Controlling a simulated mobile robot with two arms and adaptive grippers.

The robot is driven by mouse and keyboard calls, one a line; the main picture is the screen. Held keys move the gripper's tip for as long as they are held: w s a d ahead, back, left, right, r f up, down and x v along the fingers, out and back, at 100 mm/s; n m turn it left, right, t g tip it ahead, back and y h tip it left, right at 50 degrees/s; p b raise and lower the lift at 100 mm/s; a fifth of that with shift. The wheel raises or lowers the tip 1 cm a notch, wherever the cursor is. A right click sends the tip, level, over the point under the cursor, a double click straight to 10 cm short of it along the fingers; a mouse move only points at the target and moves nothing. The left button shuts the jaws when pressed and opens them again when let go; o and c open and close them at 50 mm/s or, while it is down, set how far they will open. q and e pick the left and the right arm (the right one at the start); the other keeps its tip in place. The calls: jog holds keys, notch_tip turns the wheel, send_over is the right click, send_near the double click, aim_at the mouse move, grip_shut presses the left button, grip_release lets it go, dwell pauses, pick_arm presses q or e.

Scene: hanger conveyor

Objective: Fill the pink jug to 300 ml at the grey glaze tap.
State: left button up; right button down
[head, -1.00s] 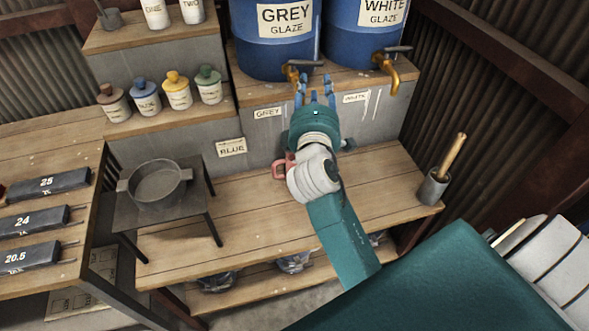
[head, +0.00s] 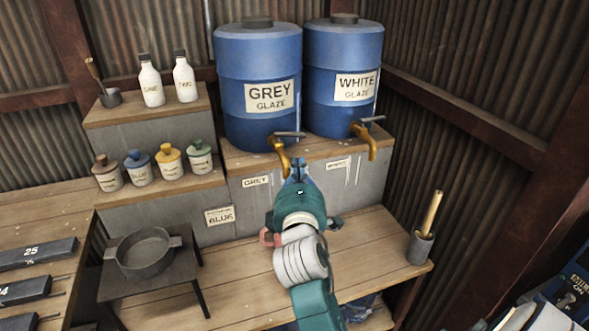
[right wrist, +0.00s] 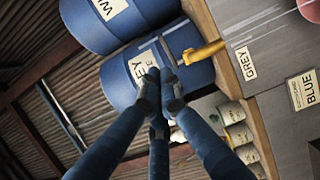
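The pink jug (head: 268,237) stands on the lower bench below the GREY label; only its handle side shows, and my right arm hides the rest. A pink bit also shows at the corner of the right wrist view (right wrist: 312,10). The blue GREY GLAZE barrel (head: 257,75) has a brass tap (head: 282,158) with a grey lever. My right gripper (head: 297,167) points up just below and right of this tap. Its fingertips (right wrist: 158,76) are together, with nothing visible between them. The jug's liquid level is hidden. My left gripper is out of view.
The WHITE GLAZE barrel (head: 342,70) and its tap (head: 366,140) stand to the right. A pot (head: 145,252) sits on a small stand at left. A cup with a wooden-handled tool (head: 420,245) stands at the bench's right end. Several small jars line the left step.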

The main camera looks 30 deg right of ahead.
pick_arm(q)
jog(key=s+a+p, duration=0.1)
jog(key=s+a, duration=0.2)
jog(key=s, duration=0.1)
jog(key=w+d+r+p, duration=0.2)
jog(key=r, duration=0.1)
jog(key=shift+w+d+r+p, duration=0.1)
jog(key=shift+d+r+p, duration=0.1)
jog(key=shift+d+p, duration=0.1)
pick_arm(e)
jog(key=x, duration=1.4)
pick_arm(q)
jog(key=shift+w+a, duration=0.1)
